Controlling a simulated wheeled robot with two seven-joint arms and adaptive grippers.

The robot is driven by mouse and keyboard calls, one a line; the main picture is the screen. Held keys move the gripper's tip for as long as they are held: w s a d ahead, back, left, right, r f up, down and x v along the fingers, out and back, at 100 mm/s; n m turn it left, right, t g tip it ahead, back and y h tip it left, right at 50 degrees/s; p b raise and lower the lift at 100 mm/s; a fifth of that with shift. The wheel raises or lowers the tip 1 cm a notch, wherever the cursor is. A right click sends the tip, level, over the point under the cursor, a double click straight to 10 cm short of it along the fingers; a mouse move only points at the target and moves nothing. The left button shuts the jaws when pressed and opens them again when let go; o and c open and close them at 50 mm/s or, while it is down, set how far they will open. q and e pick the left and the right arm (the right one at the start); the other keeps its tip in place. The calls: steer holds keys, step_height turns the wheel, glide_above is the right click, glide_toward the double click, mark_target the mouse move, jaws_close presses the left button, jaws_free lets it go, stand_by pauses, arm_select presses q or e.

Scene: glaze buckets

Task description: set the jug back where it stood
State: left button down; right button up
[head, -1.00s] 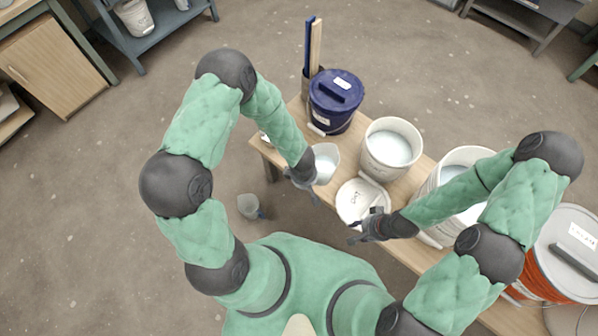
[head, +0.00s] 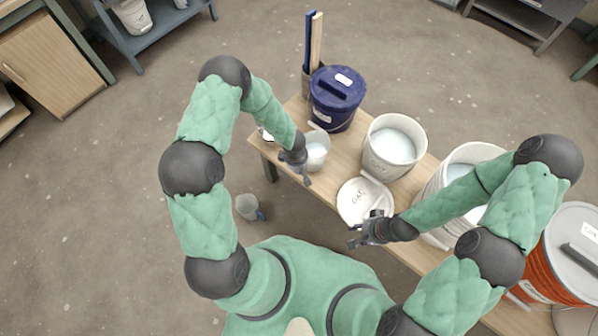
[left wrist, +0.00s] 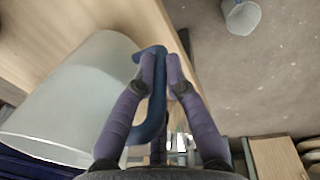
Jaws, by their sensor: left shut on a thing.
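The jug is a translucent whitish vessel (head: 317,152) with a blue handle (left wrist: 153,100). In the head view it is at the left end of the wooden table, in front of the dark blue bucket, looking roughly upright. My left gripper (head: 303,168) is shut on its handle; the left wrist view shows the two fingers (left wrist: 161,72) closed around the handle, with the jug body (left wrist: 70,95) to the left. I cannot tell whether its base touches the table. My right gripper (head: 354,237) is empty, fingers apart, near the table's front edge by a white lid.
The lidded dark blue bucket (head: 337,100) stands behind the jug. An open white bucket (head: 393,165) and the white lid (head: 352,203) are to the right. A second jug-like vessel (head: 247,206) is on the floor. An orange bucket (head: 545,270) stands far right.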

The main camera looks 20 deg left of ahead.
arm_select(q)
step_height(320, 180, down, 2)
steer(key=shift+f+b, duration=0.15)
steer(key=shift+b, duration=0.5)
steer(key=c, duration=1.3)
jaws_free()
step_height(320, 180, up, 11)
steer(key=s+p, duration=0.1)
steer(key=p, duration=0.6)
steer(key=s+d+m+h, duration=0.1)
steer(key=s+d+m, duration=0.1)
steer(key=s+m, duration=0.2)
steer(key=s+d+m+h, duration=0.1)
steer(key=s+d+m, duration=0.2)
steer(key=s, duration=0.3)
steer(key=s+d+m+g+h, duration=0.1)
steer(key=s+d+m, duration=0.1)
steer(key=s+m, duration=0.2)
steer(key=shift+s+d+r+m+h+p, duration=0.15)
steer(key=shift+s+d+r, duration=0.05)
steer(key=shift+s, duration=0.35)
steer(key=shift+s+d+r+m+h+p, duration=0.15)
steer(key=shift+s+d+r, duration=0.05)
steer(key=shift+s, duration=0.3)
